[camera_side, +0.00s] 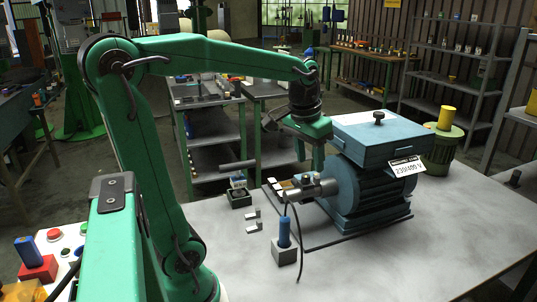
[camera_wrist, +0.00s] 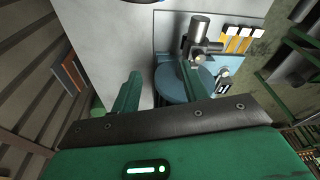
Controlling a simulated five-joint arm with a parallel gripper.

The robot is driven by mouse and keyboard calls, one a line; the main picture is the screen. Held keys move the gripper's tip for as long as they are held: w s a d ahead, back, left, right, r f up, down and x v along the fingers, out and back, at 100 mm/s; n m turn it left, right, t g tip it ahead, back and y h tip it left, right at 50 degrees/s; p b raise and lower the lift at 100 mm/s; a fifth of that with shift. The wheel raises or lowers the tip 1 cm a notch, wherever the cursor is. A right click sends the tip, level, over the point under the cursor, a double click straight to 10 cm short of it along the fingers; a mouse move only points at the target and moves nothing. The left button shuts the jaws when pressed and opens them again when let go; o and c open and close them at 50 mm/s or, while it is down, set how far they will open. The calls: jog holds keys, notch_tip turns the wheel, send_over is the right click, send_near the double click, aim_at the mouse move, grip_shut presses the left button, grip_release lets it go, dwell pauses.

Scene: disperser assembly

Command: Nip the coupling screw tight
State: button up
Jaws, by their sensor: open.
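A grey metal coupling (camera_side: 312,190) sits on the shaft at the left face of the blue motor (camera_side: 372,195). A small stub, perhaps the coupling screw (camera_side: 316,178), stands on top of it; its seating cannot be told. In the wrist view the coupling (camera_wrist: 199,30) is a bright cylinder with a side stub, beyond the right finger. My gripper (camera_side: 310,160) is above the coupling, beside the motor, fingers pointing down. The right finger partly covers the motor's round face (camera_wrist: 170,82).
A blue-handled tool (camera_side: 284,232) stands in a grey block (camera_side: 285,254) in front of the coupling. Small metal blocks (camera_side: 253,220) and a dark holder (camera_side: 238,198) lie to the left. A green canister (camera_side: 441,150) stands behind the motor. The table's front right is clear.

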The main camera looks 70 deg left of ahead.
jog(key=s+d+f+m+t, duration=0.2)
jog(key=s+d+m+t, duration=0.1)
jog(key=s+d, duration=0.6)
jog(key=shift+s+d+f+h, duration=0.2)
jog(key=shift+s+f+h, duration=0.1)
jog(key=shift+f, duration=0.1)
dwell(0.4)
dwell(1.5)
